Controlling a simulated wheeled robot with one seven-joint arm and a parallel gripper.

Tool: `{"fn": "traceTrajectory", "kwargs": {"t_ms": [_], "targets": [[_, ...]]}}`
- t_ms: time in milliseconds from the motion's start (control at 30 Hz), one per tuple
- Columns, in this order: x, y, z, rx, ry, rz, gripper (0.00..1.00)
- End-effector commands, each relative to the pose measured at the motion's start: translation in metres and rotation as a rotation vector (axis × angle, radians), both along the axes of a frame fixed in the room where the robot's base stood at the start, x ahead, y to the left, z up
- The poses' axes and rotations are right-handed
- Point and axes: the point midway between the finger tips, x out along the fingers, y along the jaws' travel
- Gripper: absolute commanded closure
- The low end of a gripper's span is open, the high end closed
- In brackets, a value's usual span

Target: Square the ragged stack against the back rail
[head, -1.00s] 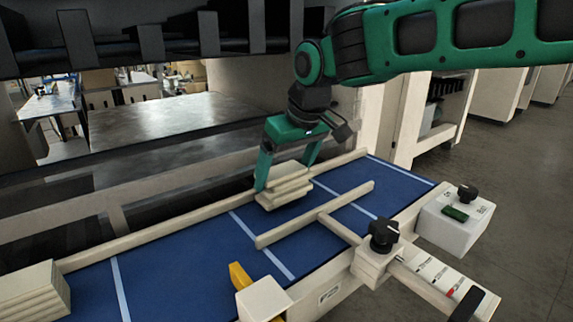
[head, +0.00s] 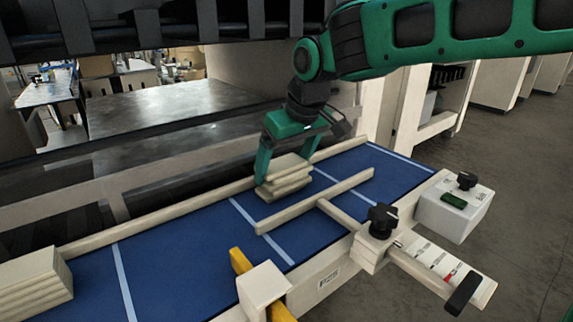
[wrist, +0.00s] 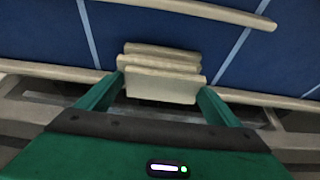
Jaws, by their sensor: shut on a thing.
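The ragged stack (head: 285,178) is several cream slabs with uneven edges, on the blue bed near the back rail (head: 160,214). In the wrist view the stack (wrist: 160,82) shows its layers stepped out of line, and the back rail (wrist: 50,70) runs behind it. My gripper (head: 285,165) reaches down over the stack and is shut on it, with one green finger at each end. In the wrist view my gripper (wrist: 160,95) has its fingertips at the two ends of the upper slab. I cannot tell whether the stack touches the rail.
A neater stack (head: 35,285) stands at the far left. A cream fence bar (head: 315,200) lies across the bed in front of the ragged stack, with a black knob (head: 382,218) on its arm. A white block (head: 264,288) and yellow piece (head: 240,262) sit at the front edge.

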Motion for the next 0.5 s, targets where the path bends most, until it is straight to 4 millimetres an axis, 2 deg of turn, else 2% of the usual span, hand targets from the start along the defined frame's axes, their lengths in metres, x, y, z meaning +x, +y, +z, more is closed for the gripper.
{"fn": "traceTrajectory", "kwargs": {"t_ms": [500], "targets": [[0.005, 0.0036, 0.0003, 0.0, 0.0, 0.001, 0.37]]}}
